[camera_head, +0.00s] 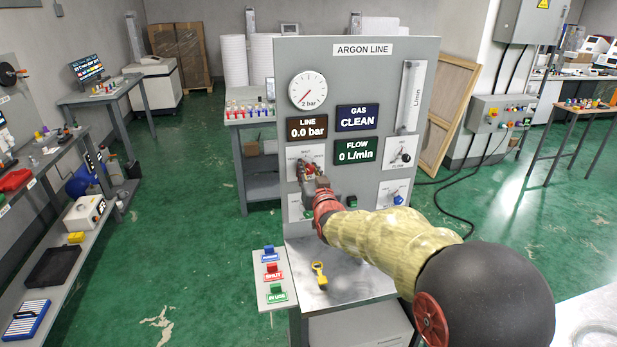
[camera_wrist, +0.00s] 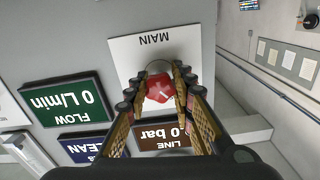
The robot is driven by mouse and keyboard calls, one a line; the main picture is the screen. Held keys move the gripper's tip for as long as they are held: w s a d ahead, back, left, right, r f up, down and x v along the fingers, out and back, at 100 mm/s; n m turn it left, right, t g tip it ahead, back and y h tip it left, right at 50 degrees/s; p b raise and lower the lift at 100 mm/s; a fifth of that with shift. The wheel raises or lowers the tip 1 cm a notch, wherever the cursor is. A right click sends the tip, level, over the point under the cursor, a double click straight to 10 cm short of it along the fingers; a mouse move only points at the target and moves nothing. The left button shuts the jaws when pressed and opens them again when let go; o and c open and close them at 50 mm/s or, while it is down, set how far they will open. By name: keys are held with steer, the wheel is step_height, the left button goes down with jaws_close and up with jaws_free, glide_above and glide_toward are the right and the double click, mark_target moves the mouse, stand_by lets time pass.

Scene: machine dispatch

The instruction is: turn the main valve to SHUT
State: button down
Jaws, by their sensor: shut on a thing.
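The main valve is a red knob (camera_wrist: 159,91) on a white plate marked MAIN (camera_wrist: 125,50) in the wrist view, which shows the panel upside down. My gripper (camera_wrist: 161,85) has one finger on each side of the knob and is shut on it. In the head view my gripper (camera_head: 308,170) reaches the upper left valve plate of the ARGON LINE panel (camera_head: 425,75) and hides most of the knob. The plate's SHUT marking (camera_head: 306,157) shows above the fingers. I cannot tell the knob's exact angle.
The line display (camera_head: 307,128) reads 0.0 bar and the flow display (camera_head: 356,150) 0 L/min. The gauge (camera_head: 307,90) needle points low left. Another valve (camera_head: 404,157) is at right. A yellow tag (camera_head: 319,275) lies on the shelf beside a board with coloured tags (camera_head: 273,271).

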steer(key=m+b, duration=0.2)
steer(key=m, duration=0.1)
steer(key=shift+f+m+b, duration=0.15)
steer(key=shift+m+b, duration=1.25)
steer(key=shift+m, duration=0.7)
steer(key=c, duration=1.5)
jaws_free()
steer(key=v, duration=1.2)
